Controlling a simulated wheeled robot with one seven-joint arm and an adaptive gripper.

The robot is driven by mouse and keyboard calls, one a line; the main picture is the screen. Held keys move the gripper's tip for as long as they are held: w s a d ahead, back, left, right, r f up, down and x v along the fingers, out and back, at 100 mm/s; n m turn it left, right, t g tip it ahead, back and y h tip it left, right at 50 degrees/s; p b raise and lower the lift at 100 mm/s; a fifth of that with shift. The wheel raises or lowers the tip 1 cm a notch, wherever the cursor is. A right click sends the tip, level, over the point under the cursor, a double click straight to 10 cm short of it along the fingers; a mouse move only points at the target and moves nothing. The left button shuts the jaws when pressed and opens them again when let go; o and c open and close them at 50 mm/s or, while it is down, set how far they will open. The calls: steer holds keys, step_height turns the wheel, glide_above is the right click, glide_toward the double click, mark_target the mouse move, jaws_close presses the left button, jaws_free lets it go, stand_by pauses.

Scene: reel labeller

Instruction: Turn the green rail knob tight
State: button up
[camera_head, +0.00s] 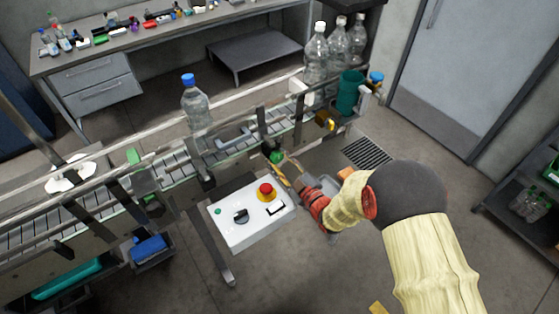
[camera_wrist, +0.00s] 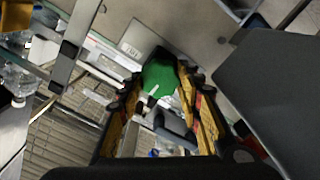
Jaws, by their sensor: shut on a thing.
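The green rail knob (camera_wrist: 160,78) sits between the tips of my gripper (camera_wrist: 158,88) in the wrist view, with a pale line on its face. The yellow and dark fingers lie on both sides of it and are shut on it. In the head view the green knob (camera_head: 276,156) shows at the near side of the conveyor rail, partly hidden by my gripper (camera_head: 283,166). My arm reaches it from the right.
A white control box (camera_head: 245,228) with a red stop button (camera_head: 265,191) stands just below my gripper. A clear bottle with a blue cap (camera_head: 195,104) stands on the conveyor. A teal cup (camera_head: 349,92) and several bottles are at the conveyor's far end.

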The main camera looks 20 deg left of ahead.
steer(key=m+b, duration=0.2)
steer(key=m, duration=0.2)
steer(key=shift+f, duration=0.1)
steer(key=m+b, duration=0.1)
steer(key=m, duration=0.3)
steer(key=shift+m, duration=0.3)
steer(key=shift+b, duration=0.3)
steer(key=o, duration=1.2)
steer(key=shift+c, duration=0.2)
steer(key=shift+d, duration=0.15)
steer(key=v, duration=1.1)
steer(key=shift+s+d, duration=0.25)
steer(key=shift+s, duration=0.05)
